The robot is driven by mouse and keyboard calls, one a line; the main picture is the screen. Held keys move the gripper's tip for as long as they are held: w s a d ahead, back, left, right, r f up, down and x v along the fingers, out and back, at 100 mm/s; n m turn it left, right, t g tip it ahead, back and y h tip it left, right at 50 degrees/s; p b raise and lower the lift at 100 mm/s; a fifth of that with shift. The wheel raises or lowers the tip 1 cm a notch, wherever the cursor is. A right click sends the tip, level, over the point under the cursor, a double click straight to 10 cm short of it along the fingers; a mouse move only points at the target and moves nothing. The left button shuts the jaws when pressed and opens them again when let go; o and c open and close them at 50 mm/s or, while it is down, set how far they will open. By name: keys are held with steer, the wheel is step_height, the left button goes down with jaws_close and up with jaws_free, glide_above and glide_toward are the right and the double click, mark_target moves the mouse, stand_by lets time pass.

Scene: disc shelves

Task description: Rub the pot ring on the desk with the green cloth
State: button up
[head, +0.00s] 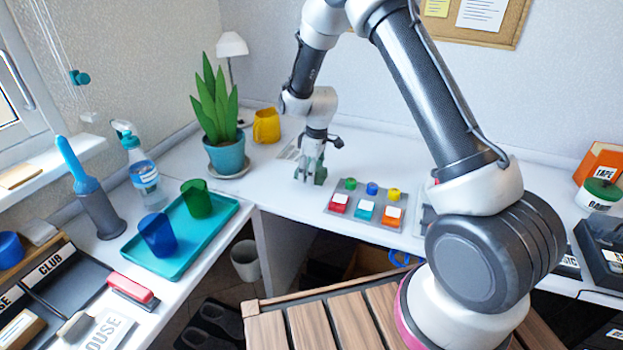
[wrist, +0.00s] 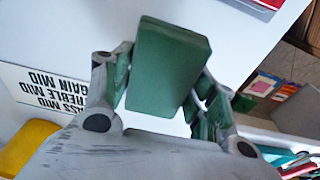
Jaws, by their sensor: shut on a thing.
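My gripper (head: 311,172) points down over the white desk (head: 360,150), right of the potted plant. In the wrist view its two fingers (wrist: 165,78) are on either side of the green cloth (wrist: 172,62), which looks like a folded, block-shaped pad. The cloth also shows as a small green patch at the fingers in the head view (head: 320,175). It is low at the desk surface; I cannot tell whether it touches. I cannot make out a pot ring in either view. The plant's teal pot (head: 226,154) stands on a saucer (head: 231,172).
A grey tray with coloured blocks (head: 367,205) is close on the right. A teal tray (head: 180,240) with two cups is front left.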

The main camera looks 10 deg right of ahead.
steer(key=shift+r, duration=2.5)
